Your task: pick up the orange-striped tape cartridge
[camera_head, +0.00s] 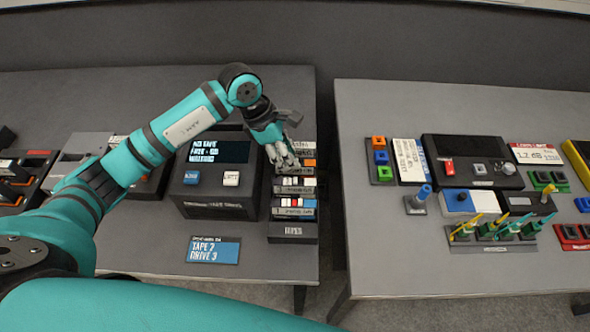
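A rack (293,232) of tape cartridges stands at the right edge of the left table. An orange patch marks a cartridge (309,162) near the back of the rack, apparently the orange-striped one. My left gripper (284,160) is over the back of the rack, just left of that patch, with its fingers pointing down. The fingers hide part of the cartridge. I cannot tell whether they touch it or are shut on it. My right gripper is out of view.
A tape drive box (222,199) with a dark screen stands left of the rack. A blue card (213,250) lies in front of it. A gap separates the right table (385,240), which holds switch boxes, coloured blocks and cable plugs.

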